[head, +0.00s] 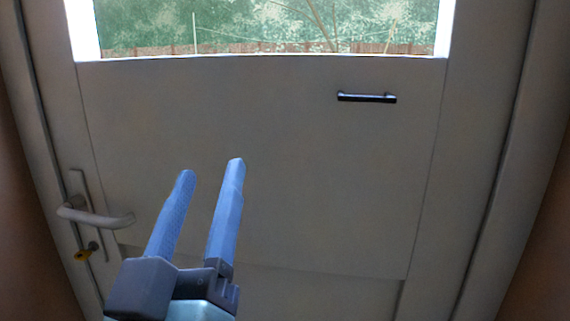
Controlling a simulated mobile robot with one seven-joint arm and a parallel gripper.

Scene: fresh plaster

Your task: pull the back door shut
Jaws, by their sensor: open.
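The back door (270,160) fills the head view as a grey panel with a window in its upper part. A lever handle (95,215) on a tall plate is at the door's lower left, with a yellowish key or lock piece (86,252) below it. A dark bar handle (367,97) is fixed across the panel at the upper right. My gripper (212,167) is open and empty, its two blue fingers pointing up in front of the panel. It is right of the lever and left of the bar, apart from both in the picture.
The window (265,25) shows greenery and a low reddish fence outside. The door frame runs down the left and right sides (510,150). Brown surfaces (545,250) flank the frame at both edges. No loose objects show in front of the door.

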